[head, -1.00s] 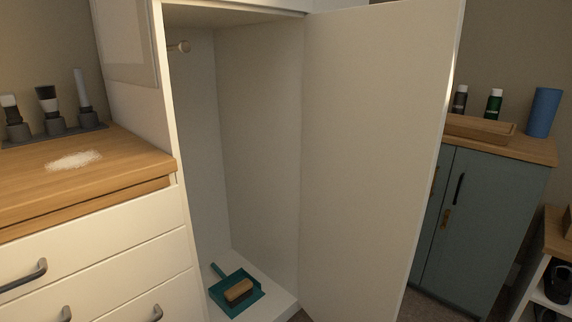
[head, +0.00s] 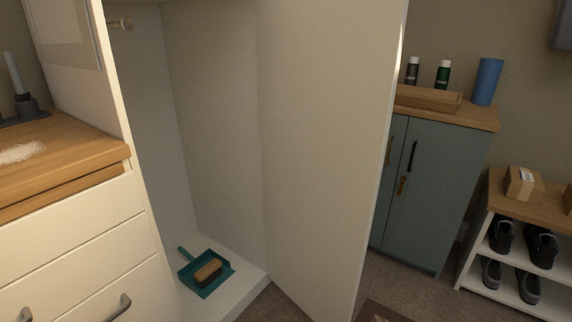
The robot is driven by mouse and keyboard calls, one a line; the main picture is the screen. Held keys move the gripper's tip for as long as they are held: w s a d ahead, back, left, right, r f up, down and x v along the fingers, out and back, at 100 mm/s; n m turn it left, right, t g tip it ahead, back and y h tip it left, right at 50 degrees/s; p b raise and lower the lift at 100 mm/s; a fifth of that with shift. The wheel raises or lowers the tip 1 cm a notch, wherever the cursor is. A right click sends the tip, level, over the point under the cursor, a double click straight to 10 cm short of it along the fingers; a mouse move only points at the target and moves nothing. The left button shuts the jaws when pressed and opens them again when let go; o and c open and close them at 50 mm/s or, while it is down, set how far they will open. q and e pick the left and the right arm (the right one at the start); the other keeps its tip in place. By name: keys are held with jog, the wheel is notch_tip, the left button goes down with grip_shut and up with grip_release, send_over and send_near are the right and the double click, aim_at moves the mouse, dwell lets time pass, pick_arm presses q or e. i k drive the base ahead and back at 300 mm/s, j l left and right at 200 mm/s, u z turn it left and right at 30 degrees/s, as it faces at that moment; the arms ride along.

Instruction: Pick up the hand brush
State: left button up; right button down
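The hand brush (head: 208,270) shows a light brown wooden back with a darker edge below. It lies in a teal dustpan (head: 217,284) on the white floor of an open tall cabinet (head: 245,284). The dustpan's handle (head: 184,253) points to the back left. Neither of my grippers is in the head view.
The cabinet's open door (head: 325,150) stands to the right of the brush. White drawers with a wooden worktop (head: 70,142) stand to the left. A blue-grey cabinet (head: 436,190) and a shoe rack (head: 478,235) are at the right. Carpet (head: 372,285) shows below.

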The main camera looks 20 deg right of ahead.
aim_at(212, 271)
jog(key=i+l+u, duration=0.1)
jog(key=l+u, duration=0.85)
jog(key=l, duration=0.55)
jog(key=k+l, duration=0.1)
jog(key=l, duration=0.5)
jog(key=l+u, duration=0.15)
jog(key=l, duration=0.45)
jog(key=k+l, duration=0.15)
jog(key=l, duration=0.5)
jog(key=j, duration=0.45)
jog(key=u, duration=0.05)
